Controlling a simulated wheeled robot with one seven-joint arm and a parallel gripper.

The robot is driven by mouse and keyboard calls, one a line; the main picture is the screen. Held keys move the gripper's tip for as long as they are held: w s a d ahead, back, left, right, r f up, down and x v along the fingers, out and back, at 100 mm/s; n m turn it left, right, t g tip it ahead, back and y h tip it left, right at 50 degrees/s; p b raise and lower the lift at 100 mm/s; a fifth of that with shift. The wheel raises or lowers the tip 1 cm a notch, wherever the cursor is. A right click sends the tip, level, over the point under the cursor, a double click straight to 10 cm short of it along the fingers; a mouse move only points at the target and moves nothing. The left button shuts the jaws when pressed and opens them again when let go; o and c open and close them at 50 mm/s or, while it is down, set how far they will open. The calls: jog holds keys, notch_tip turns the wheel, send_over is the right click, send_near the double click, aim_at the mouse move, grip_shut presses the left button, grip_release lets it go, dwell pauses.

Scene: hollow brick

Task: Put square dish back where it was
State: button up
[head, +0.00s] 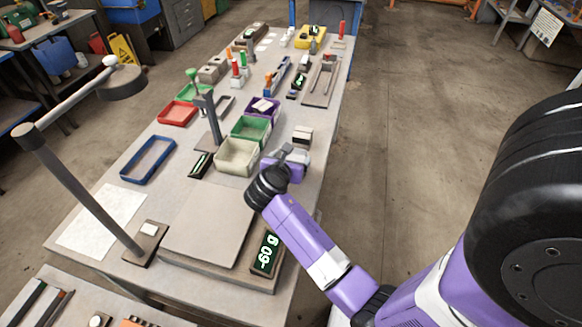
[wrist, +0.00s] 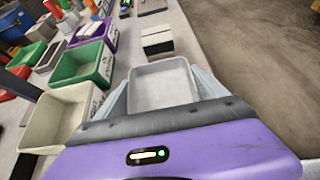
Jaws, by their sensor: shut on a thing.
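The square dish (wrist: 165,86) is pale grey, shallow and rounded at the corners. In the wrist view it sits between the two grey fingers of my gripper (wrist: 160,92), which is shut on it. In the head view my gripper (head: 290,155) is over the right edge of the workbench, beside the cream bin. The dish is hard to make out there behind my wrist. I cannot tell whether the dish touches the bench top.
A cream bin (head: 237,156), a green bin (head: 251,131) and a purple bin (head: 262,108) stand in a row to the left. Small stacked blocks (head: 303,134) lie just beyond my gripper. A scale (head: 208,226) with a lit display is nearer. Open floor lies right.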

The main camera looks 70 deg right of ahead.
jog(key=shift+f, duration=1.8)
jog(key=shift+f, duration=0.15)
jog(key=o, duration=1.3)
jog(key=v, duration=1.2)
